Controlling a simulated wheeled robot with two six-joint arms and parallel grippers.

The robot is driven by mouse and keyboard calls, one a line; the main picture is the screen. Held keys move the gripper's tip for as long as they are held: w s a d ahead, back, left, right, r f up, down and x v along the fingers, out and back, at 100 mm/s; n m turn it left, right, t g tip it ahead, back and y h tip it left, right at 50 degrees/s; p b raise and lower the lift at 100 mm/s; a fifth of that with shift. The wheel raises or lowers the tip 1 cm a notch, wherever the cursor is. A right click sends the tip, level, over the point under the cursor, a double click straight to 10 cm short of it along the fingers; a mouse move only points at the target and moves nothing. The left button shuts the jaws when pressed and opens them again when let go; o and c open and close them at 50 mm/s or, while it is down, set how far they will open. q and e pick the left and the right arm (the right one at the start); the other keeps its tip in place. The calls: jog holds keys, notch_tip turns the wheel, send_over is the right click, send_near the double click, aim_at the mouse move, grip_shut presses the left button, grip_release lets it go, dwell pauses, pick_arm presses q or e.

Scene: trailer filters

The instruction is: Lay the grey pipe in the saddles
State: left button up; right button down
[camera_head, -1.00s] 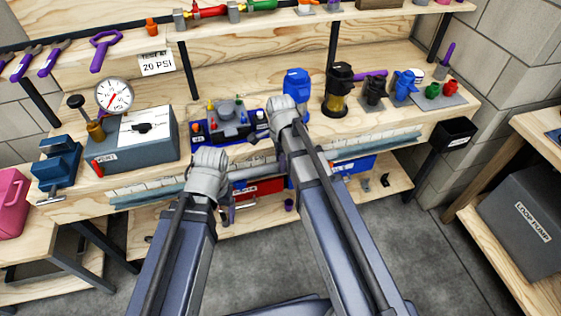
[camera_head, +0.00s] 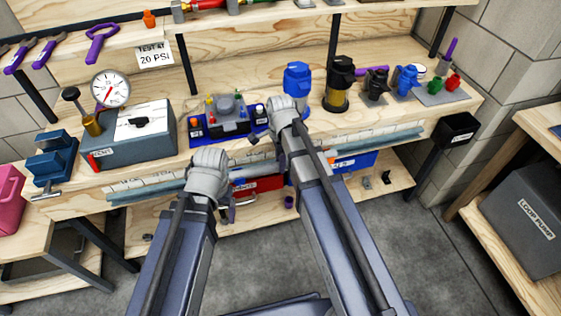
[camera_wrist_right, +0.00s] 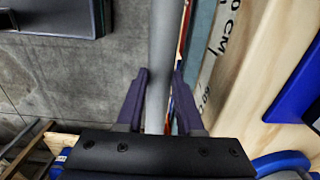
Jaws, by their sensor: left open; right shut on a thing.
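The grey pipe (camera_wrist_right: 163,50) runs lengthwise through the right wrist view, between the purple fingers of my right gripper (camera_wrist_right: 161,82), which is shut on it. In the head view, a grey stretch of pipe (camera_head: 261,168) shows between my two hands, along the bench's front edge. My right gripper (camera_head: 283,112) is the further one, its fingers hidden by its own wrist. My left gripper (camera_head: 209,170) is open near the pipe's left part; its fingers are mostly hidden. I cannot make out the saddles with certainty.
A ruler strip (camera_head: 385,142) runs along the bench front. A grey box with a gauge (camera_head: 130,135), a blue tray (camera_head: 197,136) and filter housings (camera_head: 338,85) stand on the bench. A red box (camera_head: 262,184) sits below. Grey floor (camera_head: 365,235) is open at right.

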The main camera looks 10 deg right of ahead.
jog(key=shift+c, duration=2.3)
grip_release()
jog(key=shift+f, duration=0.1)
notch_tip(320, 180, up, 8)
jog(key=p, duration=0.8)
jog(key=shift+f, duration=0.1)
jog(key=s+a+r+n+p, duration=0.2)
jog(key=s+a+n, duration=0.2)
jog(key=s+n, duration=0.3)
jog(key=s+a+r+n+h+p, duration=0.1)
jog(key=s+a+n, duration=0.4)
jog(key=n, duration=0.9)
jog(key=shift+s+r+p, duration=0.7)
jog(key=shift+s+r, duration=0.15)
jog(key=shift+s, duration=0.3)
